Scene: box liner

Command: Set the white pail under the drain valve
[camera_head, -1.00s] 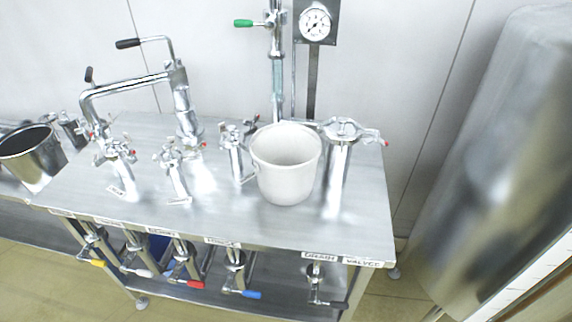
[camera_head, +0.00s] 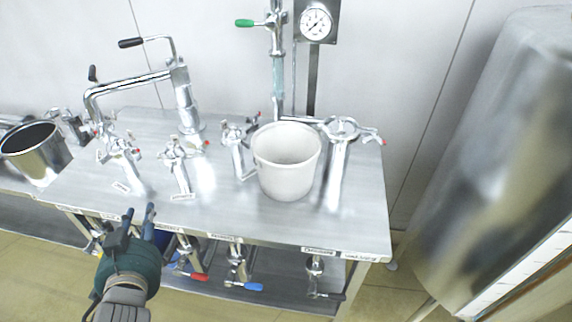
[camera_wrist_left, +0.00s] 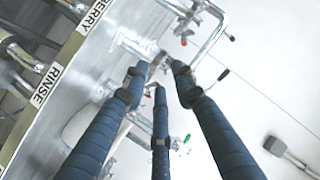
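The white pail (camera_head: 286,182) stands upright and empty-looking on the steel table, between upright metal fittings. A label reading roughly "DRAIN VALVES" sits on the table's front edge at right. Below it hangs a metal valve (camera_head: 316,268) with a dark handle. My left gripper (camera_head: 139,222) is in front of the table's front edge at lower left, well left of the pail. In the left wrist view its dark blue fingers (camera_wrist_left: 160,78) are spread with nothing between them. A pale rounded shape there cannot be told for sure. My right gripper is not in view.
The steel table (camera_head: 225,212) carries several upright valves and a bent pipe (camera_head: 130,84). A steel pot (camera_head: 35,150) is at far left. Valves with red (camera_head: 199,277) and blue (camera_head: 253,287) handles hang under the front edge. A large steel tank (camera_head: 490,170) stands at right.

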